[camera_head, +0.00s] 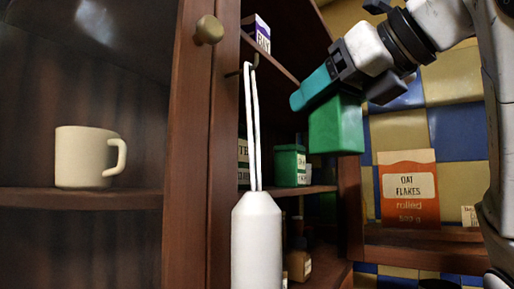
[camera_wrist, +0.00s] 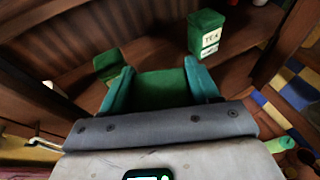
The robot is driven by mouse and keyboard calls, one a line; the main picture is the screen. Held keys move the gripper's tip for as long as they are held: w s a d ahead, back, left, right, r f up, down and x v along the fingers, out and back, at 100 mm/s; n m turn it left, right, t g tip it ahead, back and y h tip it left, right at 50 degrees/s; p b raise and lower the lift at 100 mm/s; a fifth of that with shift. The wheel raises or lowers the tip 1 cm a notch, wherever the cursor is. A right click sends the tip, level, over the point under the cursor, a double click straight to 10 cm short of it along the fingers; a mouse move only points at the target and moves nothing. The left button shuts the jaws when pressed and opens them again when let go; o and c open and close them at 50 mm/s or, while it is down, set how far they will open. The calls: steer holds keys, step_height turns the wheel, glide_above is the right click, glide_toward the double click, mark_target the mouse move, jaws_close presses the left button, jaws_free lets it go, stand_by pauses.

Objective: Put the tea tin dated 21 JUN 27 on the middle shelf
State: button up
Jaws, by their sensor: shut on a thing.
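My gripper (camera_head: 312,92) has teal fingers shut on a green tea tin (camera_head: 336,125), held in the air in front of the open cupboard. In the wrist view the same tin (camera_wrist: 160,86) sits between the fingers; no date on it is readable. The middle shelf (camera_head: 318,189) is lower and to the left of the held tin in the head view. A green tin with a pale label (camera_head: 290,166) stands on it. A labelled tin (camera_head: 243,155) beside it is partly hidden. The wrist view shows a green tin marked TEA (camera_wrist: 207,32) and another green object (camera_wrist: 108,64).
A white object (camera_head: 256,235) with long loops hangs from a hook in front of the shelves. A purple-and-white carton (camera_head: 257,33) stands above, a brown bottle (camera_head: 299,263) below. A cream mug (camera_head: 86,157) is left; an oat flakes box (camera_head: 407,216) is right.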

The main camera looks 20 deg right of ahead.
steer(key=r+p+x, duration=0.1)
steer(key=p+x, duration=0.1)
steer(key=x, duration=0.5)
steer(key=r+p+x, duration=0.1)
steer(key=p+x, duration=0.2)
steer(key=x, duration=0.4)
steer(key=shift+w+r, duration=0.25)
steer(key=shift+w, duration=0.45)
steer(key=shift+a+f, duration=0.1)
steer(key=shift+f, duration=0.05)
steer(key=shift+f+b, duration=0.3)
steer(key=shift+f, duration=0.05)
steer(key=shift+f, duration=0.1)
steer(key=o, duration=1.2)
